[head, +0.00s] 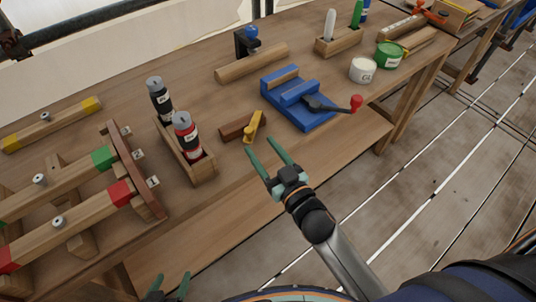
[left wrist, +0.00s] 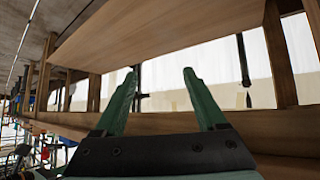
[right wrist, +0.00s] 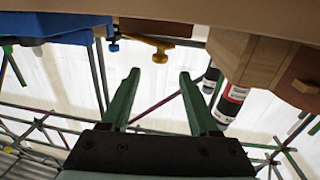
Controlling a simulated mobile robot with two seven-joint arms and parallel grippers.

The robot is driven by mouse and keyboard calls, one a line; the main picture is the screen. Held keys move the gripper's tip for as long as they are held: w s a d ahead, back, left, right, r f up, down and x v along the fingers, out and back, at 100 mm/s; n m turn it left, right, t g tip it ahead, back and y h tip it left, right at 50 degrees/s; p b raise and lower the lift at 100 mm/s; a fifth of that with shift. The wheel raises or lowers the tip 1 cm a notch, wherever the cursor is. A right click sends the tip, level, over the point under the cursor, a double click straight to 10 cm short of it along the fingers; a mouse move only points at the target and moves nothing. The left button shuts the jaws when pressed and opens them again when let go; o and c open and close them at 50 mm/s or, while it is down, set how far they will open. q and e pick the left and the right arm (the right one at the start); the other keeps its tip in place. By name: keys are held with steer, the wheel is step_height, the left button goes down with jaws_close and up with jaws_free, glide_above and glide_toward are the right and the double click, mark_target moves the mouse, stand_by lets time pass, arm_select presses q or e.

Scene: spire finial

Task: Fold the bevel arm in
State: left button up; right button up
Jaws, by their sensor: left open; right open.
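The bevel lies on the workbench near its front edge. It has a dark wooden stock (head: 236,127) and a yellow arm (head: 254,126) standing out at an angle from it. The yellow arm also shows in the right wrist view (right wrist: 150,42), at the bench edge ahead of the fingers. My right gripper (head: 262,149) is open and empty, just in front of the bevel and apart from it. My left gripper (head: 168,283) is open and empty at the bottom of the head view. In the left wrist view its fingers (left wrist: 160,75) point under the bench.
A blue vise (head: 305,105) with a red-knobbed handle (head: 356,103) stands right of the bevel. A wooden box (head: 199,168) with two bottles stands to its left. A wooden jig (head: 135,175) is further left. A lower shelf (head: 220,220) runs beneath the bench.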

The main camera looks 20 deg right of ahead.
steer(key=shift+v, duration=1.05)
